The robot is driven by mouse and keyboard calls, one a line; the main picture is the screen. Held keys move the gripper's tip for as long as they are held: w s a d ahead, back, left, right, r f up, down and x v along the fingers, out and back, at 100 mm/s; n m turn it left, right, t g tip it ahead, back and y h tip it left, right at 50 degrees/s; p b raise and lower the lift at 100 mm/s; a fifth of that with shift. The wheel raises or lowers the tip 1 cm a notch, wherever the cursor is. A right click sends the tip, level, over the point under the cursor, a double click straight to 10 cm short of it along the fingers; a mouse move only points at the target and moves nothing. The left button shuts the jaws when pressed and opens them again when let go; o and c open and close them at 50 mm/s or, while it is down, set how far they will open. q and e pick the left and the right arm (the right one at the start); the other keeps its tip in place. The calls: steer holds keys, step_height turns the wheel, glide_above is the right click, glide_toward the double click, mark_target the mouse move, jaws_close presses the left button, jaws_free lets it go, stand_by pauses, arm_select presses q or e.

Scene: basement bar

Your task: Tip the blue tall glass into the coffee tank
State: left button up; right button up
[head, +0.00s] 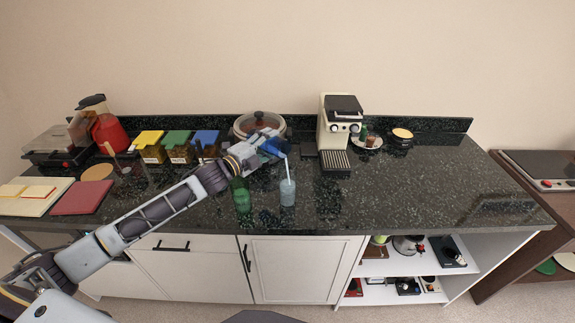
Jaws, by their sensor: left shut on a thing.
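The blue tall glass (278,147) is held tilted in the jaws of my left gripper (268,145), above the counter near its middle. The gripper is shut on it and partly covers it. The cream and black coffee machine (328,135) stands at the back, to the right of the gripper and apart from it. Its dark top part (346,102) shows; I cannot tell from here which part is the coffee tank. My right gripper is not in view.
A pale glass with a straw (288,192) and a green bottle (241,197) stand below the gripper. A lidded pot (258,119) is behind it. Several coloured-lid boxes (178,146) stand left. The dark counter (430,190) is clear at the right.

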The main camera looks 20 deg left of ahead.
arm_select(q)
steer(key=shift+m, duration=0.4)
steer(key=shift+d+r+m, duration=0.15)
steer(key=shift+r+m, duration=0.05)
steer(key=shift+m, duration=0.2)
steer(key=shift+f, duration=0.1)
steer(key=shift+f+n, duration=0.2)
steer(key=shift+n, duration=0.3)
steer(key=shift+a+r+n, duration=0.2)
steer(key=shift+r+n, duration=0.05)
steer(key=shift+n, duration=0.25)
steer(key=shift+w+a+f+n, duration=0.1)
steer(key=shift+a+n, duration=0.05)
steer(key=shift+n, duration=0.35)
steer(key=shift+w+a+f+n+b, duration=0.15)
steer(key=shift+a+f+n+b, duration=0.2)
steer(key=shift+f+n, duration=0.2)
steer(key=shift+r, duration=0.15)
steer(key=shift+r+n+p, duration=0.1)
steer(key=shift+n+p, duration=0.25)
steer(key=shift+p, duration=0.15)
